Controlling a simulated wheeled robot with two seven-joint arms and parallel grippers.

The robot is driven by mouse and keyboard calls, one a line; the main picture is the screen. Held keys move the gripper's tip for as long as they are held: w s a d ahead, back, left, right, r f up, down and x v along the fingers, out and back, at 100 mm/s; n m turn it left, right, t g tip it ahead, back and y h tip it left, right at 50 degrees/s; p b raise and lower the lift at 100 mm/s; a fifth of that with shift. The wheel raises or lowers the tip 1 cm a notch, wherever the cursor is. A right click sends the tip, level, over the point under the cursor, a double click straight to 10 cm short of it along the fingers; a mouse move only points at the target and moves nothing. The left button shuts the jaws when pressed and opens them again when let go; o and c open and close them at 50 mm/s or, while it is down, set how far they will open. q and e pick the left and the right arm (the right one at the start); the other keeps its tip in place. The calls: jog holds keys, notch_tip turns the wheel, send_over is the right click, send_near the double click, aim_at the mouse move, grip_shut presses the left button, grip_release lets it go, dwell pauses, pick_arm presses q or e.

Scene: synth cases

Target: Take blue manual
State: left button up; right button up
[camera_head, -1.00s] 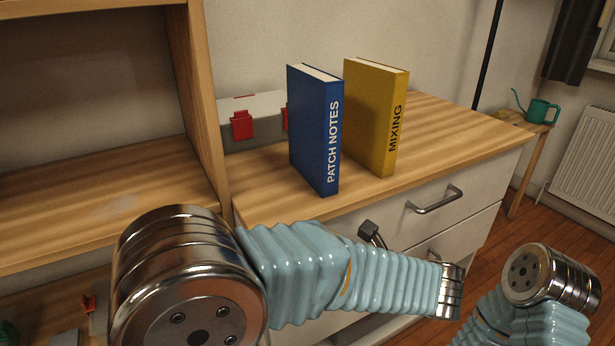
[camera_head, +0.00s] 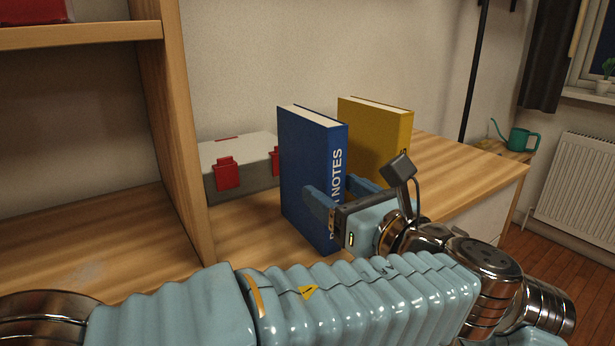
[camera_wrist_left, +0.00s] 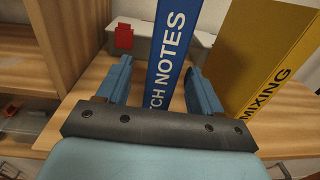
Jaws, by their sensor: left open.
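The blue manual (camera_head: 305,165), lettered PATCH NOTES in white on its spine, stands upright on the wooden top of the cabinet. Its spine also shows in the left wrist view (camera_wrist_left: 172,50). My left gripper (camera_head: 335,190) is open at the spine, with one blue-grey finger on each side of it. In the left wrist view the fingers (camera_wrist_left: 160,70) flank the spine, with a gap at the left finger. I cannot tell whether the right finger touches the book. The gripper hides part of the lettering. My right gripper is not in view.
A yellow book (camera_head: 375,135), lettered MIXING, stands upright just right of the manual. A grey case (camera_head: 245,155) with red latches lies behind it. A wooden shelf unit (camera_head: 165,120) rises at the left. The cabinet top (camera_head: 470,170) is clear at the right.

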aim_at(317, 176)
pick_arm(q)
jog(key=x, duration=0.5)
jog(key=shift+w+a+r, duration=0.15)
jog(key=shift+w, duration=0.25)
grip_shut()
